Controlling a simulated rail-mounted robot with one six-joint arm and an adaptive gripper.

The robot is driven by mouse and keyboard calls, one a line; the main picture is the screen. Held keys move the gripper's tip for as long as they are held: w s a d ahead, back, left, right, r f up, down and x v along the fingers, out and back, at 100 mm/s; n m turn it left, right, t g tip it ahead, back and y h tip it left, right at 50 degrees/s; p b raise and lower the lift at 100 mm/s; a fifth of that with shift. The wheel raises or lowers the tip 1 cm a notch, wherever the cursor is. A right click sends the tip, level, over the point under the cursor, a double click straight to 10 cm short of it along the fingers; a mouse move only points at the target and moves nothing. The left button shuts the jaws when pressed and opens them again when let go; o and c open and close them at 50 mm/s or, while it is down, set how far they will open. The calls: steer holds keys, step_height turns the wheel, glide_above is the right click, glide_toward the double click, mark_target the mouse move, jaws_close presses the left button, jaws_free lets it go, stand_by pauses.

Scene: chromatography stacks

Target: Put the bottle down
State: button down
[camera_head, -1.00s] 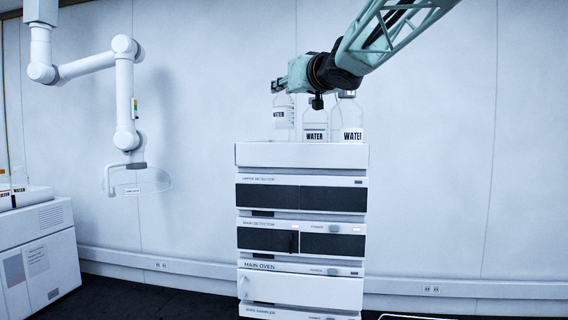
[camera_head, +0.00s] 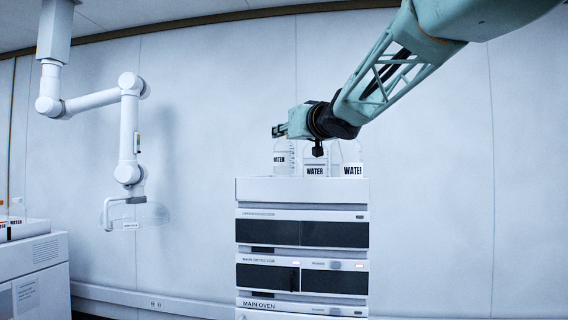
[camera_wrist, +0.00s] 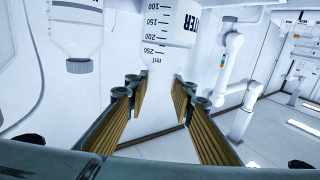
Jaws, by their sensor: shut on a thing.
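My gripper (camera_head: 279,131) is at the top of the leftmost clear bottle (camera_head: 280,160), which has a white WATER label. It holds this bottle upright over the left part of the white instrument stack's top (camera_head: 300,188). Its base is at or close to that top; I cannot tell if it touches. In the wrist view the picture is upside down: the fingers (camera_wrist: 160,88) are on either side of the clear bottle (camera_wrist: 163,48) with its ml scale, towards its neck end.
Two more WATER bottles, a middle one (camera_head: 315,170) and a right one (camera_head: 352,170), stand on the stack close by. Another capped bottle (camera_wrist: 76,38) shows at left in the wrist view. A white jointed wall arm (camera_head: 128,130) hangs at left, apart from the stack.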

mark_target(287, 142)
steer(key=shift+f+b, duration=0.55)
steer(key=shift+f, duration=1.1)
steer(key=shift+f+b, duration=0.65)
steer(key=shift+f, duration=1.25)
steer(key=c, duration=2.3)
jaws_free()
steer(key=shift+o, duration=0.2)
steer(key=v, duration=1.2)
steer(key=shift+b, duration=0.3)
